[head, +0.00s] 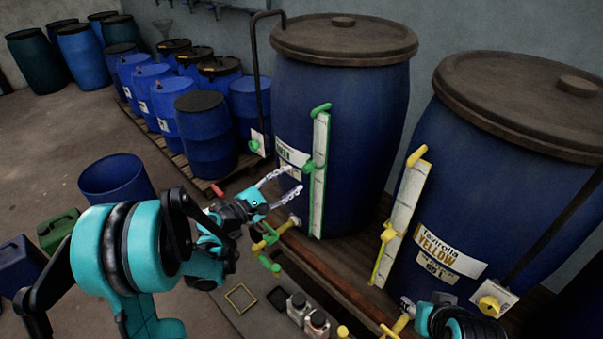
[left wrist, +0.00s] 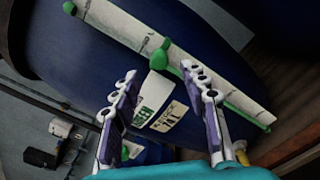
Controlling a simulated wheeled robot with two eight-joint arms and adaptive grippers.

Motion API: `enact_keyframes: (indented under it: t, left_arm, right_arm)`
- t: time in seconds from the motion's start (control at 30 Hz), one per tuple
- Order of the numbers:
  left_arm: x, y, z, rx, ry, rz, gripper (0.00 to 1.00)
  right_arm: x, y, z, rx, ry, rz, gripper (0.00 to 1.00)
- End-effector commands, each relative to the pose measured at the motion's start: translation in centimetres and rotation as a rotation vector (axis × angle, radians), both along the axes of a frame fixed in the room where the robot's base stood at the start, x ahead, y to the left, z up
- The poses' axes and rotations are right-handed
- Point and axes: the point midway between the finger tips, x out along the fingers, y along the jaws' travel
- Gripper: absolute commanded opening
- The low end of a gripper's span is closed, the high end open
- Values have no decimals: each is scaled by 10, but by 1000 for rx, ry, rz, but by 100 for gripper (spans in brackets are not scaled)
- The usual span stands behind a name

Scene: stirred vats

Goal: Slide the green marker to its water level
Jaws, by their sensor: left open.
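The green marker (head: 310,167) sits on the upright white gauge strip (head: 320,175) with green edges, on the front of the left blue vat, about halfway up. In the left wrist view the green marker (left wrist: 158,55) lies just beyond and between my fingertips. My left gripper (head: 285,184) is open and empty, its two fingers pointing at the marker from the left, apart from it. Its fingers also show in the left wrist view (left wrist: 158,78). The water level cannot be made out on the strip. My right gripper's fingers are not visible.
The right vat (head: 510,150) has a yellow gauge with a yellow marker (head: 388,233). Part of my right arm shows at the bottom right. Blue barrels (head: 205,130) stand behind on the left.

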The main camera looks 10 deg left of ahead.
Motion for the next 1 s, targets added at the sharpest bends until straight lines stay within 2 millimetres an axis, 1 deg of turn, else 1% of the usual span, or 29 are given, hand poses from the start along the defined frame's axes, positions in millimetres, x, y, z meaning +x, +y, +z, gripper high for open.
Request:
enact_keyframes:
  t: [0.03, 0.1, 0.27, 0.4, 0.77, 0.87, 0.97, 1.0]
  left_arm:
    - [-8, 7, 0, 0, 0, 3, 44]
    - [-18, 12, 0, -1, 1, 1, 44]
    - [-30, 20, 0, -1, 1, 0, 44]
    - [-33, 22, 0, -1, 1, 0, 44]
    - [-33, 21, 0, 0, 1, -1, 44]
    - [-35, 16, -1, 29, 3, -7, 44]
    - [-42, 1, -7, 143, 12, -31, 44]
    - [-47, -8, -11, 216, 16, -48, 44]
  right_arm:
    - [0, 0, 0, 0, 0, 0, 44]
    - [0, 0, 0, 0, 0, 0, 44]
    - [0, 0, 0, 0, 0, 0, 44]
    - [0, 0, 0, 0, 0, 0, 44]
    - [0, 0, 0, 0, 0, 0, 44]
    - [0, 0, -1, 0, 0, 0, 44]
    - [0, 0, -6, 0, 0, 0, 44]
    - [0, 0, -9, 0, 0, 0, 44]
